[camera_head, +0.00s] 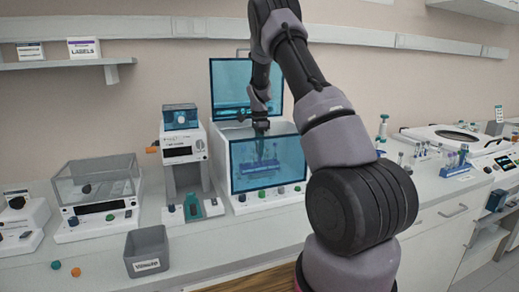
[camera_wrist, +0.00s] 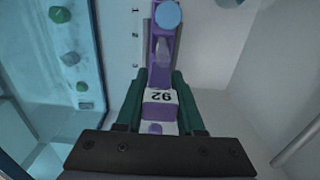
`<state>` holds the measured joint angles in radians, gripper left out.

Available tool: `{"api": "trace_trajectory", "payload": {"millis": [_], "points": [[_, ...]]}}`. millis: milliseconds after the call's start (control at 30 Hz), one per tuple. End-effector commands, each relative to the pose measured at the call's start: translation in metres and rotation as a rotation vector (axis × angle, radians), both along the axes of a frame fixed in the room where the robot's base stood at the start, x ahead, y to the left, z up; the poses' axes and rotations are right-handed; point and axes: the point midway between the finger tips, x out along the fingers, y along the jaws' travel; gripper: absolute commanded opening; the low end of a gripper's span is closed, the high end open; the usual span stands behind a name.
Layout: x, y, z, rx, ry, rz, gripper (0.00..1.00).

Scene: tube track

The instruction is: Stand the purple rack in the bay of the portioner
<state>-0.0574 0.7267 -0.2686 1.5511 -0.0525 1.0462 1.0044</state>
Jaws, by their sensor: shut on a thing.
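My gripper (camera_wrist: 160,92) is shut on the purple rack (camera_wrist: 158,109), with a green finger on either side of it. The rack has a white label reading 92, upside down in the wrist view, and a round blue top shows at its far end. In the head view my gripper (camera_head: 261,134) points down into a white machine with a teal glass front (camera_head: 268,163) and a raised teal lid (camera_head: 228,88), which I take to be the portioner. Through the glass the rack is dim and blurred. I cannot tell whether its base touches the floor of the bay.
White walls (camera_wrist: 218,50) and the teal glass (camera_wrist: 45,75) stand close on both sides of the rack. A white instrument (camera_head: 184,150) stands just left of the machine. A grey bin (camera_head: 147,250) sits at the counter's front. A blue tube rack (camera_head: 456,167) is at right.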

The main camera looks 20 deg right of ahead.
Motion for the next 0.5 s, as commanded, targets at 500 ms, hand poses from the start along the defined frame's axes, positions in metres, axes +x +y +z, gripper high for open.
{"api": "trace_trajectory", "payload": {"millis": [500], "points": [[0.0003,-0.0004,-0.0066,-0.001,-0.001,0.001,0.00]]}}
